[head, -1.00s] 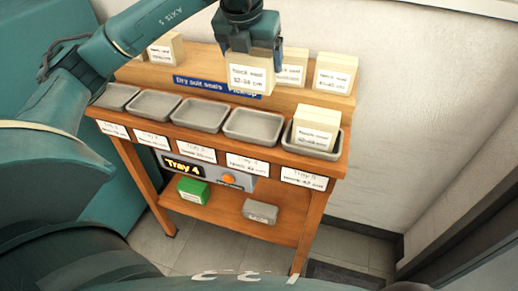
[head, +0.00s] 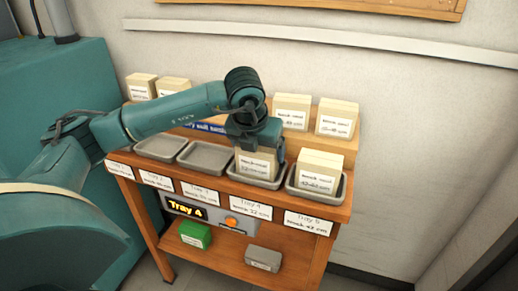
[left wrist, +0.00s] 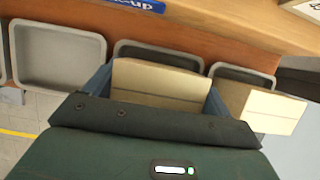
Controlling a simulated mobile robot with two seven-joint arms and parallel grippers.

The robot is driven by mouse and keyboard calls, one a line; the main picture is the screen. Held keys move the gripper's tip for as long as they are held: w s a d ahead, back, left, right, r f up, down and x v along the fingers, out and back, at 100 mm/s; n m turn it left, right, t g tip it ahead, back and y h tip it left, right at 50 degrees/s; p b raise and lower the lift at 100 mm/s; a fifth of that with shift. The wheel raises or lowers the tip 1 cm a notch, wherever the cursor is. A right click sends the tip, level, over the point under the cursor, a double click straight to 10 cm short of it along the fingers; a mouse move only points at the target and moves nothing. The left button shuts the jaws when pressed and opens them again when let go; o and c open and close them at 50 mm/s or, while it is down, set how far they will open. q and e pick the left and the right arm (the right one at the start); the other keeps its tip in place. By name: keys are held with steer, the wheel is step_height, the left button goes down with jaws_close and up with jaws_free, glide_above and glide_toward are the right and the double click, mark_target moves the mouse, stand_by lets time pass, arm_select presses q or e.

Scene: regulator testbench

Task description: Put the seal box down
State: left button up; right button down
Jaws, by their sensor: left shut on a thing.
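My left gripper (head: 256,142) is shut on a cream seal box (head: 256,164) with a white neck-seal label. The box is upright, low over or in the grey tray above the Tray 4 label (head: 256,184); I cannot tell whether it touches the tray floor. In the left wrist view the box (left wrist: 160,80) sits between the blue fingers, with the tray rim (left wrist: 125,47) behind it. My right gripper is not in view.
Another seal box (head: 318,170) stands in the Tray 5 tray (head: 291,186), just right. The trays to the left, such as this one (head: 203,170), look empty. Several boxes (head: 337,117) stand on the back shelf. The display (head: 187,209) reads Tray 4.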

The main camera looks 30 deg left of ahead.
arm_select(q)
steer(key=shift+f+b, duration=0.15)
steer(key=shift+b, duration=0.15)
steer(key=o, duration=0.9)
